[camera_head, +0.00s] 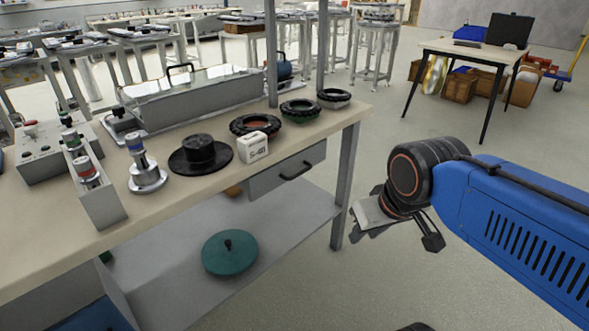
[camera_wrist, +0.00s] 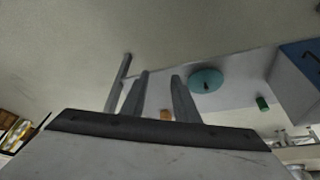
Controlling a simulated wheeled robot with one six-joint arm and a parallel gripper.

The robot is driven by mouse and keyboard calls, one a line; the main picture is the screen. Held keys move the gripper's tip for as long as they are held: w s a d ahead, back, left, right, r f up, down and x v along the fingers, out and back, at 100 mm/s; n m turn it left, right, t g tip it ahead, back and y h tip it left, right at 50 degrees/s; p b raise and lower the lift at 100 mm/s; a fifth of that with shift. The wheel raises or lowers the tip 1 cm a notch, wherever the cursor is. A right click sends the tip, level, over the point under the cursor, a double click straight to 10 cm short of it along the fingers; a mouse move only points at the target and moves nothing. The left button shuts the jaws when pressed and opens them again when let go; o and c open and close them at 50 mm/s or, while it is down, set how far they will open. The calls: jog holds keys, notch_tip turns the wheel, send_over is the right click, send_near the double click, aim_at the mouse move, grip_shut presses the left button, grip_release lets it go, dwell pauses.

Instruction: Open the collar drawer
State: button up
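The collar drawer (camera_head: 287,174) is a grey drawer under the right part of the workbench top in the head view. My gripper (camera_head: 362,218) is to the right of the drawer and the bench leg, over the floor, apart from the handle. In the wrist view my gripper (camera_wrist: 160,96) shows two grey fingers apart with nothing between them. The drawer front and handle are not clearly visible in the wrist view.
The workbench (camera_head: 110,231) carries a white S-40 block (camera_head: 253,147), black-rimmed rings (camera_head: 300,110), a black hub (camera_head: 200,154) and a clear-lidded case (camera_head: 200,95). A teal disc (camera_head: 229,252) lies on the lower shelf (camera_head: 300,215). A bench leg (camera_head: 345,190) stands between drawer and gripper.

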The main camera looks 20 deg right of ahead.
jog(key=w+a+r+m+g, duration=0.1)
jog(key=w+r+m, duration=0.4)
jog(key=w, duration=0.4)
jog(key=w+a+r+m+g+y, duration=0.1)
jog(key=w+r+m, duration=0.2)
jog(key=w+r, duration=0.4)
jog(key=w+a+r+m+g, duration=0.1)
jog(key=w+r+m, duration=0.4)
jog(key=w, duration=0.5)
send_near(304, 164)
jog(key=s+a+f, duration=0.1)
jog(key=f, duration=0.1)
jog(key=s+a+f, duration=0.1)
jog(key=f, duration=0.1)
jog(key=s+a+f, duration=0.1)
jog(key=s+f, duration=0.1)
grip_shut()
